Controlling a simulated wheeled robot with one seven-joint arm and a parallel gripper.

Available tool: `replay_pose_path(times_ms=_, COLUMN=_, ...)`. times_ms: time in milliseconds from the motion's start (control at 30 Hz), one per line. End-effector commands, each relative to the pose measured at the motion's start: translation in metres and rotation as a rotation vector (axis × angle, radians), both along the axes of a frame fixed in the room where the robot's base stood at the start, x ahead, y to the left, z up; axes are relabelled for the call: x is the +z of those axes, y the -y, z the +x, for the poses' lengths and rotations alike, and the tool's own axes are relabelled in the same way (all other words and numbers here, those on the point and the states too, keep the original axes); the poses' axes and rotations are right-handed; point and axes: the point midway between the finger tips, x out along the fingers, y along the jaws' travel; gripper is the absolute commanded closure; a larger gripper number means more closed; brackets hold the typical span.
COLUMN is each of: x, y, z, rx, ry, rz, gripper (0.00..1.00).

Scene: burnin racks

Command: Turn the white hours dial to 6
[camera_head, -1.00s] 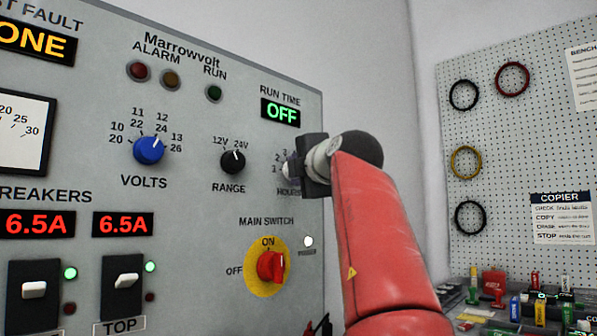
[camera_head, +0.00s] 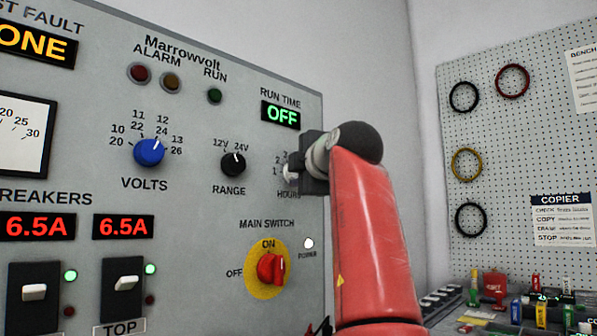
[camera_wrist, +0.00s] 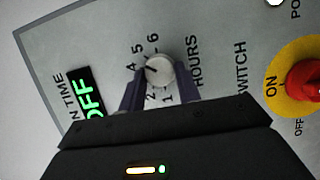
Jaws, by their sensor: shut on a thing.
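The white hours dial (camera_wrist: 160,68) sits between the two fingers of my gripper (camera_wrist: 161,74) in the wrist view. The fingers are shut on its sides. A dark pointer mark on the dial's left side points roughly toward the 4; the 5 and 6 stand clear further round. The 3 is hidden behind a finger. In the head view my gripper (camera_head: 301,172) covers most of the dial (camera_head: 288,173) and part of its scale. The run time display (camera_head: 282,113) reads OFF.
The black range knob (camera_head: 233,164) is just left of the hours dial. The red main switch (camera_head: 271,267) on its yellow plate is below, pointing at ON. The blue volts knob (camera_head: 149,152) is further left. A pegboard (camera_head: 520,110) and cluttered bench are at right.

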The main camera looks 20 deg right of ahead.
Motion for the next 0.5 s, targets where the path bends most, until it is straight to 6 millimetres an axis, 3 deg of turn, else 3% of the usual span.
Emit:
replay_pose_path(times_ms=133, x=-0.0018, y=-0.0005, z=0.0010, rx=0.003, ry=-0.005, rz=0.001, gripper=0.90)
replay_pose_path(times_ms=167, x=-0.0018, y=-0.0005, z=0.0010, rx=0.003, ry=-0.005, rz=0.001, gripper=0.66)
replay_pose_path(times_ms=300, x=-0.0015, y=-0.0004, z=0.0009, rx=0.002, ry=-0.004, rz=0.001, gripper=0.47)
replay_pose_path(times_ms=500, x=-0.0008, y=-0.0002, z=0.0005, rx=0.001, ry=-0.002, rz=0.000, gripper=0.45)
